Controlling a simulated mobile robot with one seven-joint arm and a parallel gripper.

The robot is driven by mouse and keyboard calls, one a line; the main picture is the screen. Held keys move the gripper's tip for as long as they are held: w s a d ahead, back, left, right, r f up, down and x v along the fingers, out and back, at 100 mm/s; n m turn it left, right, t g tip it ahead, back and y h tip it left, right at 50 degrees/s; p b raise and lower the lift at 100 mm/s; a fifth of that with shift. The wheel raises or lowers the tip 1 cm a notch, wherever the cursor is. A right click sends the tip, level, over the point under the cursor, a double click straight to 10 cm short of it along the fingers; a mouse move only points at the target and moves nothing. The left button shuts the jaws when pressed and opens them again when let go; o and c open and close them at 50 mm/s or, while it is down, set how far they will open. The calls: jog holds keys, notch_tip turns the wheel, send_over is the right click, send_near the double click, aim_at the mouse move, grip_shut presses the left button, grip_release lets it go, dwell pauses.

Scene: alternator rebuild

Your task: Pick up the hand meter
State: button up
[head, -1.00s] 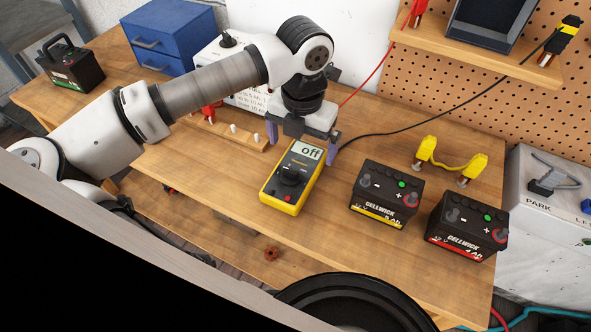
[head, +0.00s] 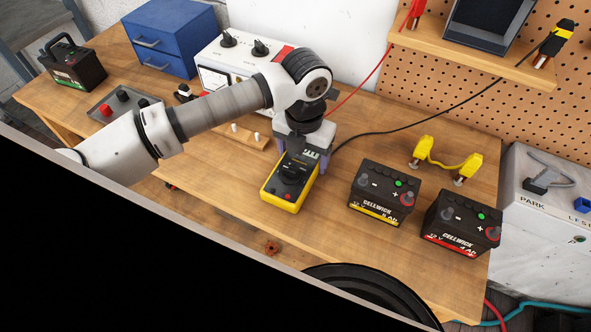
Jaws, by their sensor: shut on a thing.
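The hand meter (head: 287,188) is yellow and black with a round dial, and lies on the wooden bench in the middle of the head view. My gripper (head: 304,160) reaches down over its far end, with purple fingers on either side of it, and is shut on it. The gripper body covers the top of the meter, and its display is mostly hidden or dark. I cannot tell whether the meter is clear of the bench.
Two black batteries, one yellow-striped (head: 382,193) and one red-striped (head: 461,224), stand to the right. A yellow-ended jumper (head: 446,160) lies behind them. A blue drawer box (head: 168,38) and a white tester (head: 236,70) stand at the back.

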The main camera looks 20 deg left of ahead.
jog(key=shift+r, duration=0.15)
notch_tip(320, 180, up, 28)
jog(key=p, duration=0.2)
dwell(0.9)
dwell(1.6)
